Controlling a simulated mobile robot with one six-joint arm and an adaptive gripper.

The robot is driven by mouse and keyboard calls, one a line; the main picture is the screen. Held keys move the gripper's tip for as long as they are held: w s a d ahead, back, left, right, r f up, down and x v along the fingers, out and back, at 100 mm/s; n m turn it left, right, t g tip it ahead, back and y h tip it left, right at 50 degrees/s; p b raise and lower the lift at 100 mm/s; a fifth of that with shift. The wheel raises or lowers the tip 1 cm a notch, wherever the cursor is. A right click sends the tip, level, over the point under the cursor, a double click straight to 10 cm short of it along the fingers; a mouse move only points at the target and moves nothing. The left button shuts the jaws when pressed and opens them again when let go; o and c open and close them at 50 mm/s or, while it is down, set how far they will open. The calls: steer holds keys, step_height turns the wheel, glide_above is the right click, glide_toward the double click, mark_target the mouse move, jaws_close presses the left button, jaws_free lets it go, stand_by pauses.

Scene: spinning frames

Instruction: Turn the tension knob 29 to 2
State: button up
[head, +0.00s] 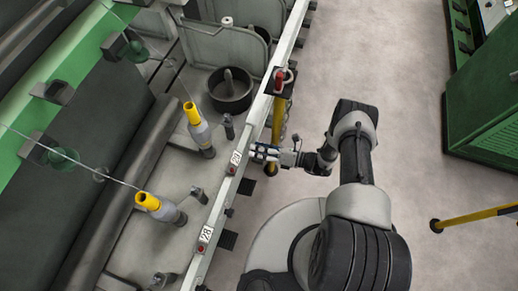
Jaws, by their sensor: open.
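A white label (236,157) on the pale front rail, hard to read but seemingly 29, marks one spinning position. A label reading 28 (205,235) sits nearer on the same rail. A small red button (232,170) is just below the upper label. I cannot pick out tension knob 29 or its setting with certainty. My gripper (254,152) is open, with its fingers pointing left toward the rail, just right of the upper label. I see nothing between the fingers, though they are small here, and whether they touch the rail cannot be told.
A yellow post (278,118) with a red-topped bracket stands just beyond my gripper. Yellow-topped bobbins (198,130) and a black round can (230,90) are behind the rail. A green machine (485,110) and a yellow bar (475,217) are at right. Floor between is clear.

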steer(key=v, duration=1.2)
steer(key=shift+d+f, duration=0.1)
